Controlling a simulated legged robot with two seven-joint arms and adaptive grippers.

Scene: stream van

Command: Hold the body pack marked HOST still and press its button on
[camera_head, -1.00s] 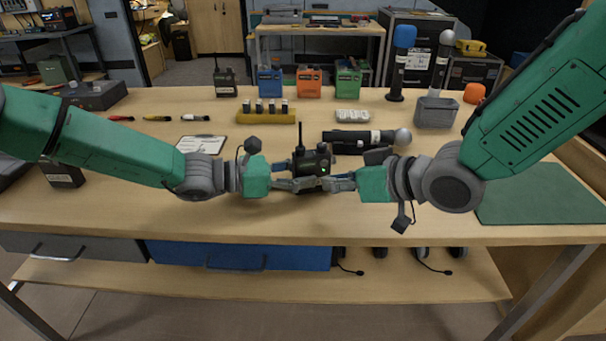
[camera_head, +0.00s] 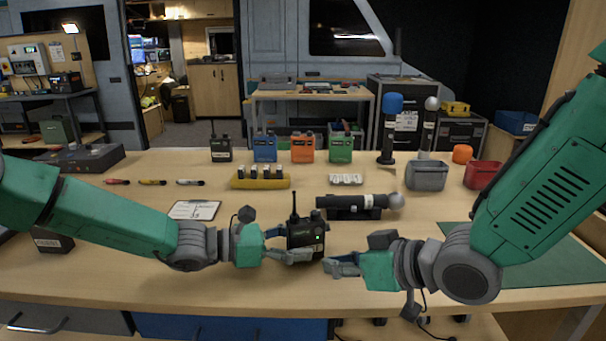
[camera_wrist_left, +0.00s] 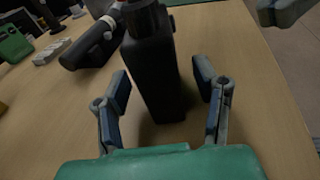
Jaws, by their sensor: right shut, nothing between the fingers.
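A black body pack (camera_head: 305,236) with a short antenna stands upright on the table in the head view, with a small green light lit on its front. I cannot read a HOST mark on it. My left gripper (camera_head: 292,256) is at the pack's left side. In the left wrist view the pack (camera_wrist_left: 154,75) stands between the open fingers of my left gripper (camera_wrist_left: 165,90), with a clear gap at the right finger. My right gripper (camera_head: 332,266) is shut and empty, just to the front right of the pack and apart from it.
A black microphone (camera_head: 345,202) lies in a cradle behind the pack. A clipboard (camera_head: 195,210) lies behind the left arm. A yellow rack (camera_head: 260,182), a grey bin (camera_head: 427,177) and a red bin (camera_head: 482,175) stand farther back. The front table edge is clear.

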